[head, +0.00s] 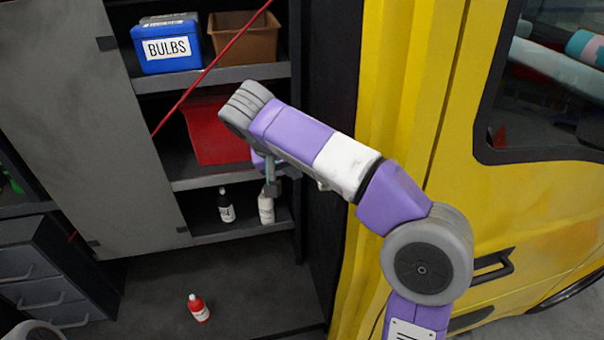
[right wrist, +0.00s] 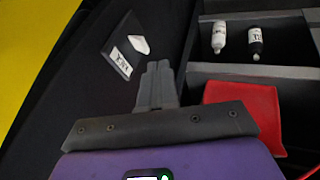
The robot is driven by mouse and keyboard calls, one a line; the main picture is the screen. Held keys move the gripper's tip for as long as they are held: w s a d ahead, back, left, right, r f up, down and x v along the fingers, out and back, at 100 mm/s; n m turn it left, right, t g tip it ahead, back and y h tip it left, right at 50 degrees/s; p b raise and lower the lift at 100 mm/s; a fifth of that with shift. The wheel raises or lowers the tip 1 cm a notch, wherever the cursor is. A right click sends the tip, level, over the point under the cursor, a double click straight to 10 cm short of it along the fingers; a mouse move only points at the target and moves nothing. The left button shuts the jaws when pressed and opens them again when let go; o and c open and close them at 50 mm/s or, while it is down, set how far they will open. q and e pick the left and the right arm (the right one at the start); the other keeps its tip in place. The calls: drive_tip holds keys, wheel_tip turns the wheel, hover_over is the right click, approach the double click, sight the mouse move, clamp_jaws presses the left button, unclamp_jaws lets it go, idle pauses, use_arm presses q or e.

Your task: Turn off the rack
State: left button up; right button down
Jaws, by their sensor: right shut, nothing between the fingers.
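In the right wrist view a dark switch plate (right wrist: 124,50) with a white rocker (right wrist: 139,44) and a white label (right wrist: 116,64) is on the dark panel beside the rack's shelves. The label's lettering is too small to read surely, and I cannot tell which way the rocker is set. The rack (head: 232,76) also shows in the head view, where I do not make out the switch. My right gripper (right wrist: 158,68) is shut and empty, its fingertips near the plate's lower right and apparently apart from it. In the head view the right gripper (head: 270,187) hangs before the lower shelves. My left gripper is not in view.
The shelves hold a blue BULBS box (head: 168,46), a brown bin (head: 243,38), a red bin (head: 212,130), a black bottle (head: 225,206) and a white bottle (head: 265,208). A red bottle (head: 198,308) stands on the floor. A yellow vehicle (head: 400,90) stands close on the right.

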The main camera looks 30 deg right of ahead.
approach(323, 192)
wheel_tip(323, 192, down, 3)
drive_tip(key=w+a, duration=0.1)
drive_tip(key=w, duration=0.1)
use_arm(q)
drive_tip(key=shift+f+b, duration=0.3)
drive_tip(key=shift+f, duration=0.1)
use_arm(e)
drive_tip(key=shift+s+d+f, duration=0.15)
drive_tip(key=shift+d+f, duration=0.35)
drive_tip(key=shift+d, duration=0.35)
drive_tip(key=shift+s+d+f, duration=0.2)
drive_tip(key=shift+d+f, duration=0.3)
drive_tip(key=shift+d, duration=0.3)
